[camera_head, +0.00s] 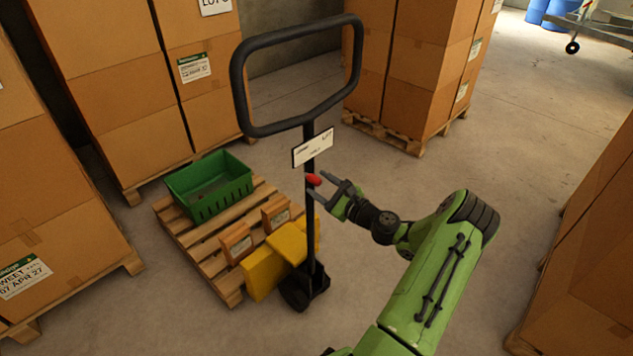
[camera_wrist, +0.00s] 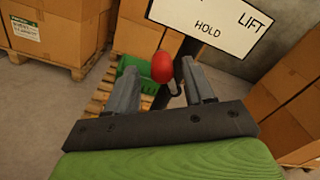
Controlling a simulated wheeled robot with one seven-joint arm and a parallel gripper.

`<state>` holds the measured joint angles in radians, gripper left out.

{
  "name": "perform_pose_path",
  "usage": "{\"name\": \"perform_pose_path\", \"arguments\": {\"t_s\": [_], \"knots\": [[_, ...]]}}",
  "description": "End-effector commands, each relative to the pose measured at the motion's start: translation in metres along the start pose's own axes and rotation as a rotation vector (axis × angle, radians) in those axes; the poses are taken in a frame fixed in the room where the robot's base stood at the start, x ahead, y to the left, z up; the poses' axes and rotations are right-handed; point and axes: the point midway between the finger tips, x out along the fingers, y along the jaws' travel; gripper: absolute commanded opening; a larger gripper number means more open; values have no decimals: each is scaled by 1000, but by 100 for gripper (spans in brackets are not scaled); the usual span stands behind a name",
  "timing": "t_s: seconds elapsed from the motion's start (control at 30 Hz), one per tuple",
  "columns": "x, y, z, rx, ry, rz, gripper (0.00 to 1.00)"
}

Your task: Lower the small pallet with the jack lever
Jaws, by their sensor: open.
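The jack lever has a red knob (camera_head: 313,180) on the black post of the pallet jack (camera_head: 241,98), just below a white label plate (camera_head: 312,148). My gripper (camera_head: 325,189) is open at the knob. In the wrist view the red knob (camera_wrist: 162,67) shows between the two fingers (camera_wrist: 158,82), towards their tips; I cannot tell if either touches it. The plate in the wrist view (camera_wrist: 215,25) reads "LIFT" and "HOLD"; its rest is cut off. The small wooden pallet (camera_head: 190,240) sits at the yellow body of the jack (camera_head: 266,272); its height off the floor is unclear.
The small pallet carries a green crate (camera_head: 210,187) and two small brown boxes (camera_head: 236,242). Tall carton stacks on pallets stand at the left, the back (camera_head: 415,60) and the right edge (camera_head: 590,250). Bare concrete floor (camera_head: 510,130) lies between the jack and the right stack.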

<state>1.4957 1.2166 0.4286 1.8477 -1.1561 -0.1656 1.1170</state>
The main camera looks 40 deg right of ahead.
Motion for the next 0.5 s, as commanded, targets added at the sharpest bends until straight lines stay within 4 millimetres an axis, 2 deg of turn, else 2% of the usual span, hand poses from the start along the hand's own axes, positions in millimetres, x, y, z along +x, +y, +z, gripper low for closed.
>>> {"name": "perform_pose_path", "arguments": {"t_s": [0.03, 0.3, 0.4, 0.5], "knots": [[-15, -3, 0, 5, 6, -4, 53], [-92, -2, 1, 3, 5, -5, 53], [-114, -2, 1, 2, 4, -5, 53], [-129, -1, 1, 2, 2, -2, 53]]}}
